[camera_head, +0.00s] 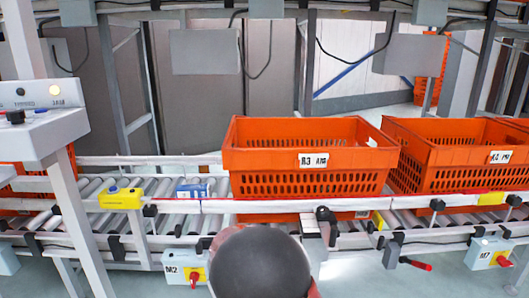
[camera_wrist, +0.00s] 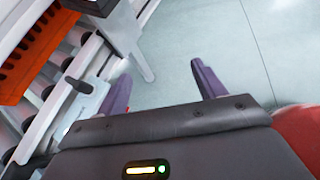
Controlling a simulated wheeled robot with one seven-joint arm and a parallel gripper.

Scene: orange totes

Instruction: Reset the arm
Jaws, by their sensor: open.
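My gripper (camera_wrist: 162,85) shows in the wrist view with its two dark purple fingers spread apart and nothing between them. It is over bare pale floor, to the right of the conveyor frame. In the head view a dark rounded part of my arm (camera_head: 260,264) stands at the bottom centre, in front of the conveyor's near side. The gripper fingers cannot be made out in the head view.
A roller conveyor (camera_head: 175,205) runs across the front. An orange tote (camera_head: 310,160) and a second orange tote (camera_head: 440,178) stand on it. A control box (camera_head: 35,125) on a post is at left. In the wrist view, an orange tote (camera_wrist: 35,45) lies left of the fingers.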

